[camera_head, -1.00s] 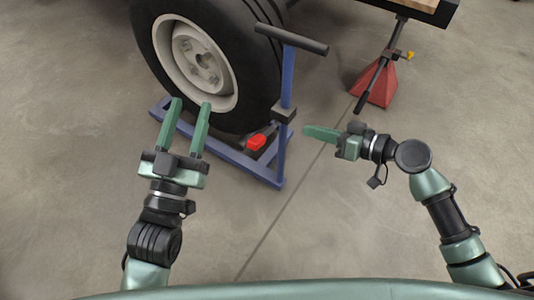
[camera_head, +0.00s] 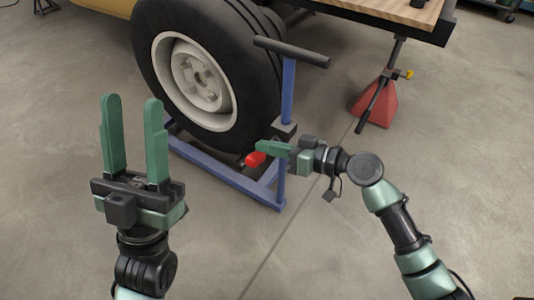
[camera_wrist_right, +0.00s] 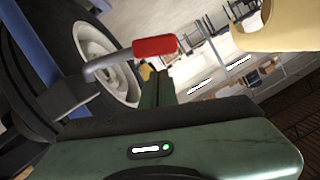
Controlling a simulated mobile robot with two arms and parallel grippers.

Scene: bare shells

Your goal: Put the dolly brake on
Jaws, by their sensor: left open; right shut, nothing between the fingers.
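A blue wheel dolly (camera_head: 222,172) stands on the floor under a large black tire (camera_head: 160,70) with a pale rim. Its upright post (camera_head: 288,90) carries a dark crossbar handle (camera_head: 292,52). A red-ended brake pedal (camera_head: 254,159) sticks out low near the post. In the right wrist view the red pedal end (camera_wrist_right: 154,46) sits on a grey bent lever, just beyond the fingers. My right gripper (camera_head: 262,146) is shut and empty, its tip beside or just above the red pedal; I cannot tell if they touch. My left gripper (camera_head: 130,105) is open and empty, left of the wheel.
A red jack stand (camera_head: 376,103) with a black lever stands to the right, under a vehicle bed with a wooden deck (camera_head: 410,12). The concrete floor in front and to the right is clear.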

